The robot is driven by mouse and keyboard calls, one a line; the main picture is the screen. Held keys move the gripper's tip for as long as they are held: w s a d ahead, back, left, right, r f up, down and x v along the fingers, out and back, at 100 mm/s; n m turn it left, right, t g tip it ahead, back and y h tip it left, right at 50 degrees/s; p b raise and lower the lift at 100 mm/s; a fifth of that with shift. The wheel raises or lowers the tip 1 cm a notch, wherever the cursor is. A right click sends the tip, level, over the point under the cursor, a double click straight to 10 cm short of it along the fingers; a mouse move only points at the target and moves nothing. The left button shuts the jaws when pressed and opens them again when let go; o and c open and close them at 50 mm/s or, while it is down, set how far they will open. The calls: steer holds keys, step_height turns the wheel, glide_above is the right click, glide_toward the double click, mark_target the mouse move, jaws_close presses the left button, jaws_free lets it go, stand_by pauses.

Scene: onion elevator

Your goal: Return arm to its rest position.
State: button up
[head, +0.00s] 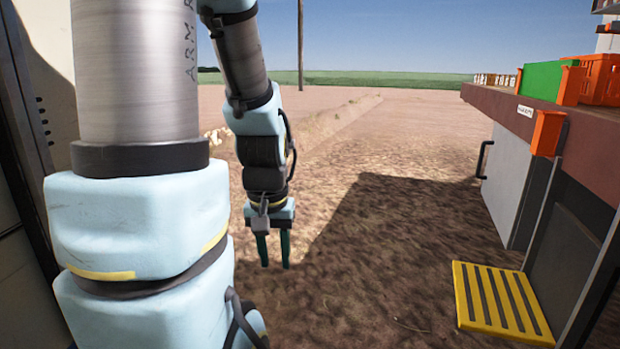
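My arm is light blue and grey and fills the left part of the head view. Its forearm hangs down, and my gripper (274,250) points at the ground with two dark green fingers. The fingers stand apart with a gap between them, and soil shows through the gap. Nothing is held between them. The gripper hangs over bare brown soil, clear of any object.
On the right stands a platform (492,99) with orange crates (600,80) and a green panel (540,79) on it. A yellow slatted step (500,302) is below. A pole (300,45) stands far back. The ground ahead is open.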

step_height(320, 180, up, 20)
steer(key=p, duration=1.7)
steer(key=shift+f, duration=0.25)
